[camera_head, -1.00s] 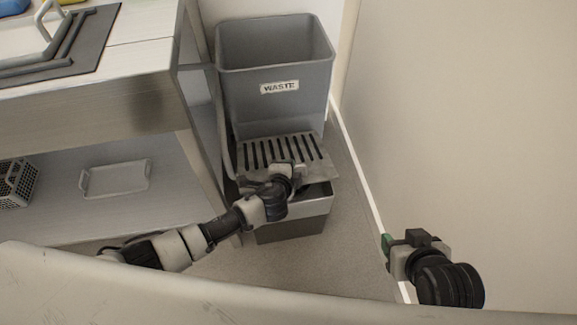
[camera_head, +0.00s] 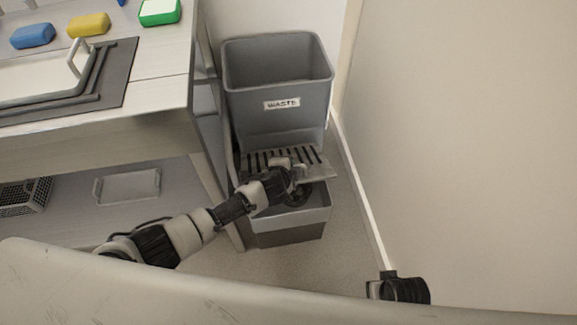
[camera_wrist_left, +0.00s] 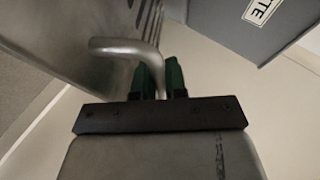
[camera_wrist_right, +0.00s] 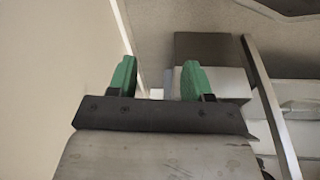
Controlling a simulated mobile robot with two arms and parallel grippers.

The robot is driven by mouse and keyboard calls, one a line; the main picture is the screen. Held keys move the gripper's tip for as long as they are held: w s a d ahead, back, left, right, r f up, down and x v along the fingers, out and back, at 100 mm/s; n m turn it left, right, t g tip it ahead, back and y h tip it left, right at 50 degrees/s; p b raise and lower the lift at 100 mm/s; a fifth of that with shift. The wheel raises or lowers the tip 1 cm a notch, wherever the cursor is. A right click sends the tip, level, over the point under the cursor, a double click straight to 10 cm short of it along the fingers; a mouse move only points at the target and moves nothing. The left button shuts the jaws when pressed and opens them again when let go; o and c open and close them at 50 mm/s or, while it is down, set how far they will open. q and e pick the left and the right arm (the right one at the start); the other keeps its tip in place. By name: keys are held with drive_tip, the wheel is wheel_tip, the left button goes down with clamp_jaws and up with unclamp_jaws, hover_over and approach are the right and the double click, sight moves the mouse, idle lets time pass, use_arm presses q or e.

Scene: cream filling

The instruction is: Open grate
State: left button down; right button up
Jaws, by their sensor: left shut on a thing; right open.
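The grate (camera_head: 318,169) is a slotted metal plate over a grey floor basin (camera_head: 290,236), in front of the waste bin. It is tilted, with its near edge raised, and a dark round opening shows in the basin below it. My left gripper (camera_head: 298,174) is at the grate's near edge, and the arm hides part of the plate. In the left wrist view my green fingers (camera_wrist_left: 160,78) are shut on the grate's bent metal handle (camera_wrist_left: 118,47). My right gripper (camera_head: 376,289) is low at the right, away from the grate. In the right wrist view its fingers (camera_wrist_right: 157,80) are apart and empty.
A grey bin (camera_head: 276,115) labelled WASTE stands behind the basin. A metal table (camera_head: 150,125) with a lower shelf is at the left, holding several sponges and a tray (camera_head: 126,187) below. A wall (camera_head: 470,150) bounds the right. Floor is clear between basin and wall.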

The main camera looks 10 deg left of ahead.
use_arm(q)
drive_tip(key=w+r+p, duration=0.1)
drive_tip(key=r+p, duration=0.1)
drive_tip(key=p, duration=0.1)
drive_tip(key=shift+w+a+g, duration=0.25)
drive_tip(key=shift+w+g, duration=0.1)
drive_tip(key=shift+g, duration=0.05)
drive_tip(key=shift+w, duration=0.1)
use_arm(e)
drive_tip(key=s+f+g, duration=0.1)
drive_tip(key=s+f, duration=0.5)
drive_tip(key=f, duration=0.5)
drive_tip(key=shift+s+d+f, duration=0.3)
drive_tip(key=shift+d, duration=0.15)
use_arm(q)
drive_tip(key=c, duration=1.2)
unclamp_jaws()
use_arm(e)
drive_tip(key=shift+r, duration=0.1)
